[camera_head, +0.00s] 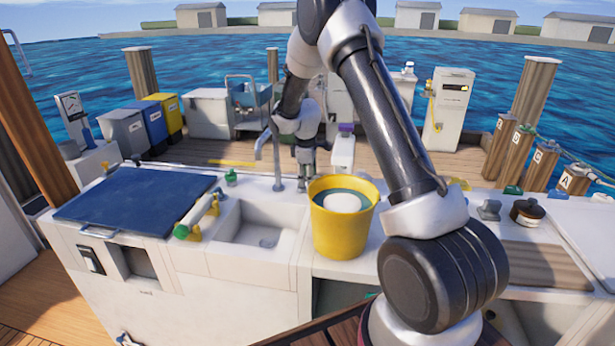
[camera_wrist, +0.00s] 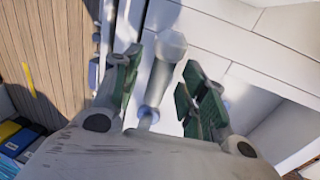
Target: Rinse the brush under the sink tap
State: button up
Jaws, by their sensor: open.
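The sink (camera_head: 255,225) is a white basin in the counter, and it looks empty. A grey tap (camera_head: 277,160) with a bent spout stands at its back edge. My gripper (camera_head: 305,178) points down just right of the tap, behind the yellow bucket. In the wrist view my gripper (camera_wrist: 164,88) is open, its green-padded fingers apart. A pale grey cylindrical thing (camera_wrist: 160,75) with a rounded end shows between the fingers; I cannot tell what it is or whether it is touched. I cannot clearly make out the brush in either view.
A yellow bucket (camera_head: 335,235) with a white round thing (camera_head: 343,202) inside stands right of the sink. A blue hatch cover (camera_head: 135,200) lies left. A white cylinder with a green end (camera_head: 200,212) lies beside the sink. A dark round-topped pot (camera_head: 527,213) stands at right.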

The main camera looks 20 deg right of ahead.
grip_shut()
jog(key=shift+s+a+m+h, duration=0.15)
jog(key=shift+m, duration=0.7)
jog(key=shift+s+a+m+h, duration=0.1)
jog(key=shift+m+h, duration=0.05)
jog(key=shift+m, duration=0.7)
grip_release()
jog(key=shift+d, duration=0.1)
